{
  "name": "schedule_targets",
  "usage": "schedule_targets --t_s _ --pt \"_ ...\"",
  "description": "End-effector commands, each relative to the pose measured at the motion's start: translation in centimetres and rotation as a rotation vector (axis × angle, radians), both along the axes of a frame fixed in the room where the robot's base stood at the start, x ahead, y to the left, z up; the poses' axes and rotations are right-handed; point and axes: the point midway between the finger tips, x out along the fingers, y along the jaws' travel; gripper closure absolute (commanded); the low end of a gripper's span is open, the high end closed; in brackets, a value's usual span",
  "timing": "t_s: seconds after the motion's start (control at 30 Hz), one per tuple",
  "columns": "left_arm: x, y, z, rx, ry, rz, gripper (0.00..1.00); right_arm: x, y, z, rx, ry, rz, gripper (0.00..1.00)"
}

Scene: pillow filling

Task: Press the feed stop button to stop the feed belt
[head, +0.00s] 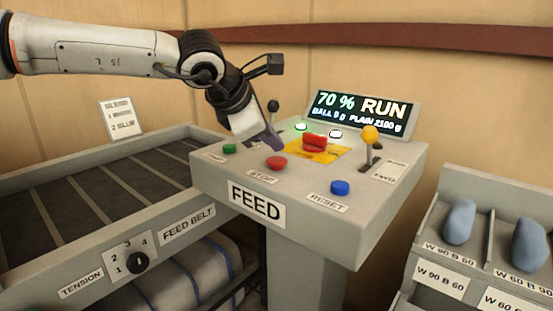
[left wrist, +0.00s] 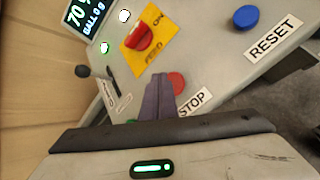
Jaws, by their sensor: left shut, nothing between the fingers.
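The red stop button (head: 276,163) sits on the front left of the grey FEED console, with a STOP label (head: 262,177) before it. My left gripper (head: 273,146) is shut and empty, pointing down just behind the button. In the left wrist view, its closed fingers (left wrist: 160,92) lie beside the red stop button (left wrist: 178,83) and cover part of its edge in the picture. I cannot tell whether they touch it. The display (head: 362,108) reads 70 % RUN. The feed belt (head: 90,190) lies to the left. My right gripper is not in view.
A green button (head: 229,149) is left of the stop button; a blue reset button (head: 340,187) is right. A red switch (head: 314,142) on a yellow plate, a yellow-knobbed lever (head: 370,134) and a black-knobbed lever (head: 273,106) stand behind. A bin rack (head: 460,275) is at right.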

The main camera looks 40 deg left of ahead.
Motion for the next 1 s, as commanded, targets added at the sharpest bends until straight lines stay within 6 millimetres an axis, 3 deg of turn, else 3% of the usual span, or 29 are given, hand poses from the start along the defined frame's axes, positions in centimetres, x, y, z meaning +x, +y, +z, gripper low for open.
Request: schedule_targets --t_s 1.0 --pt "0.00 0.00 -0.02 0.000 0.000 0.000 1.00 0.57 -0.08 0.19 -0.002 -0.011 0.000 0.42"
